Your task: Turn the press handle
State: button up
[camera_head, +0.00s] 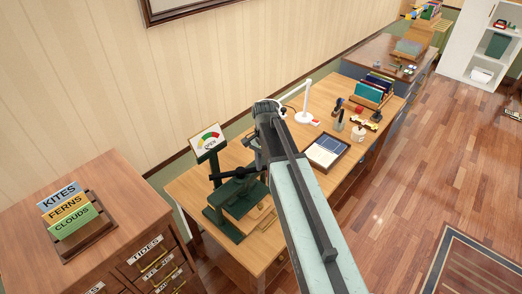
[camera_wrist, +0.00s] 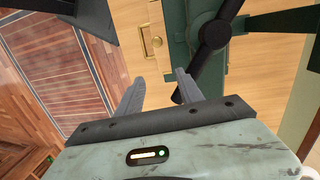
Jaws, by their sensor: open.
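In the wrist view the handle (camera_wrist: 213,38) crosses above the green press body (camera_wrist: 178,30). One bar slants down to an end beside my right finger; I cannot tell if they touch. My gripper (camera_wrist: 157,80) is open, with nothing seen between its fingers.
A card cabinet (camera_head: 137,205) with a labelled card holder (camera_head: 78,232) stands at left. Along the desk are a white lamp (camera_head: 304,117), a tray (camera_head: 327,151) and a file rack (camera_head: 372,93). Wooden floor is clear at right, with a rug (camera_head: 475,268).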

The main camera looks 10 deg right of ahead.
jog(key=w+r+m+g+p, duration=0.1)
jog(key=w+r+m+p, duration=0.2)
jog(key=w+r+m, duration=0.3)
jog(key=shift+m, duration=0.6)
jog(key=f+b, duration=0.2)
jog(key=f, duration=0.1)
jog(key=f+b, duration=0.3)
jog(key=s+f+b, duration=0.1)
jog(key=f+b, duration=0.2)
jog(key=shift+s, duration=0.1)
jog(key=shift+r, duration=0.1)
grip_shut()
